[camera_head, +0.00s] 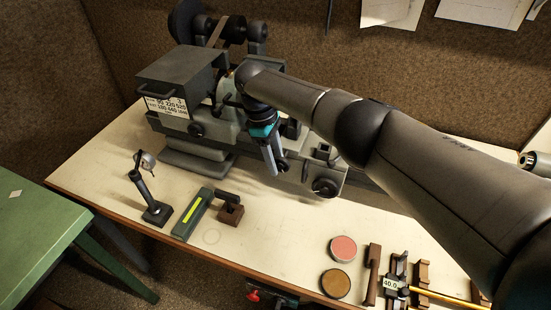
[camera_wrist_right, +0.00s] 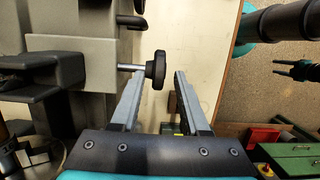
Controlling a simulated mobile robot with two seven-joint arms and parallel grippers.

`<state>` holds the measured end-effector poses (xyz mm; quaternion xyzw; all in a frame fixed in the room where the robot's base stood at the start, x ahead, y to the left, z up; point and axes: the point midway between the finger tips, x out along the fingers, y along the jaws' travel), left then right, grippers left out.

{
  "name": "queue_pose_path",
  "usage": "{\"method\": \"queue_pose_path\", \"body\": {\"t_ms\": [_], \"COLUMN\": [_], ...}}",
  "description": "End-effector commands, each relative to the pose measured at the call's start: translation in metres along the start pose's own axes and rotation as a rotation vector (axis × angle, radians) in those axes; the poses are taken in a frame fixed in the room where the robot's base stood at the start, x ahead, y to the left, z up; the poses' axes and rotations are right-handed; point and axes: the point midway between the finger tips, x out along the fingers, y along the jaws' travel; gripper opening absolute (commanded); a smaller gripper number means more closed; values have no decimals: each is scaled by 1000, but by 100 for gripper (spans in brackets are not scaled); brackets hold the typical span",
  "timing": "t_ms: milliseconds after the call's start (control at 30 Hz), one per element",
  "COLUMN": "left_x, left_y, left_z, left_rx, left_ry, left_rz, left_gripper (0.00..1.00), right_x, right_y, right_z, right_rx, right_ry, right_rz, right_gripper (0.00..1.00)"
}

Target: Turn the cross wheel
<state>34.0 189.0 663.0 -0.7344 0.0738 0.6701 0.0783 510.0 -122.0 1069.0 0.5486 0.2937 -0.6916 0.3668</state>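A dark round wheel on a short metal shaft, which I take for the cross wheel (camera_wrist_right: 157,69), sticks out from the grey lathe in the right wrist view, seen nearly edge-on. My right gripper (camera_wrist_right: 160,76) is open, with one grey finger on each side of the wheel. Gaps show on both sides and no grip on it is visible. In the head view my right gripper (camera_head: 274,165) points down at the lathe front; the wheel there is largely hidden by the fingers. A small pronged part at the right of the wrist view may be my left gripper (camera_wrist_right: 297,70).
The lathe (camera_head: 205,150) stands along the back of the pale table (camera_head: 265,235). Another dark handwheel (camera_head: 325,187) is right of my gripper. A small stand (camera_head: 156,210), a green block (camera_head: 193,214), and round tins (camera_head: 335,283) lie in front. The front middle is clear.

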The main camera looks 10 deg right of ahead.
Motion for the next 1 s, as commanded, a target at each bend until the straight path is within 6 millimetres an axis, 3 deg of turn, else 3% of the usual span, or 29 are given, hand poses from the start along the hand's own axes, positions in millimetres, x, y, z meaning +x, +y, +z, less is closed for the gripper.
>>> {"method": "queue_pose_path", "body": {"t_ms": [167,700,1000], "left_x": [0,9,10], "left_y": [0,1,1], "left_z": [0,1,1], "left_rx": [0,-1,-1], "left_ry": [0,0,0], "left_rz": [0,1,1], "left_gripper": [48,48,48], "right_x": [-15,-132,-152], "right_y": [1,0,-1], "right_z": [0,-1,0], "right_rx": [1,-1,-1], "right_ry": [2,2,0], "right_rz": [3,1,0], "right_gripper": [45,45,45]}}
